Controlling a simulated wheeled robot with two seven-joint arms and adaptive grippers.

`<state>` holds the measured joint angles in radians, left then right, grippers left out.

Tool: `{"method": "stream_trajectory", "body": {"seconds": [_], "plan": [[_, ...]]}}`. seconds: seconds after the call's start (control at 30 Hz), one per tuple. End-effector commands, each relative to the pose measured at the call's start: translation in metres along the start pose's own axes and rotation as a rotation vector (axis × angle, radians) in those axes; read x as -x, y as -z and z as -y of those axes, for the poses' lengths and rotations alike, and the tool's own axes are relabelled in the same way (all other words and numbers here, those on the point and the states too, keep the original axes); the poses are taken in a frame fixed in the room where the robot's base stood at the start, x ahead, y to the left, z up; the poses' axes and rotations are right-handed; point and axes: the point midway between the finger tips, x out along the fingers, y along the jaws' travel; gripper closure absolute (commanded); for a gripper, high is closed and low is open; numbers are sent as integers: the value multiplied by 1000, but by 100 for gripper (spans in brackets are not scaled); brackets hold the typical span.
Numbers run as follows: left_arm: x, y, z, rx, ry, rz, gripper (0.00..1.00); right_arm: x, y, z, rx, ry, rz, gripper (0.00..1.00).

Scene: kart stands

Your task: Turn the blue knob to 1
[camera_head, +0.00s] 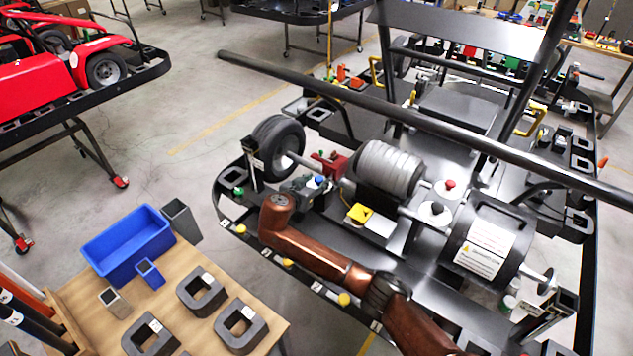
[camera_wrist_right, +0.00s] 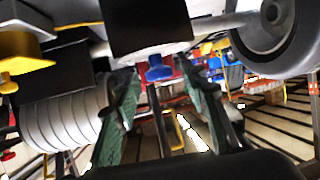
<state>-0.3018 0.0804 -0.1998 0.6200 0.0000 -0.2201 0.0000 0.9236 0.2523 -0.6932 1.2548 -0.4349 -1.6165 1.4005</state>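The blue knob (camera_head: 320,180) sits on the kart stand between the front-left tyre and the ribbed grey cylinder, close to my right gripper (camera_head: 308,187). In the right wrist view the blue knob (camera_wrist_right: 158,70) hangs from a dark box with a pale face, the picture being upside down. My right gripper's two green-grey fingers (camera_wrist_right: 163,100) are spread apart, with the knob showing in the gap near their tips. I see no clear contact. The marks around the knob are too small to read. My left gripper is not in view.
A long dark bar (camera_head: 400,113) crosses above. A wooden table (camera_head: 188,268) with a blue bin (camera_head: 128,243) stands at lower left.

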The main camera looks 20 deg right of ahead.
Motion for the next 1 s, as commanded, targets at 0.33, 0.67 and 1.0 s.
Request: {"method": "stream_trajectory", "body": {"seconds": [0.33, 0.67, 1.0], "plan": [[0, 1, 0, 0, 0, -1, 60, -3, 0, 0, 0, 1, 1, 62], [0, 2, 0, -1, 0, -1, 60, -2, 0, 1, 0, 1, 1, 85], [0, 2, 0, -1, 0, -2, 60, -2, 0, 0, 1, 4, 1, 100]]}}
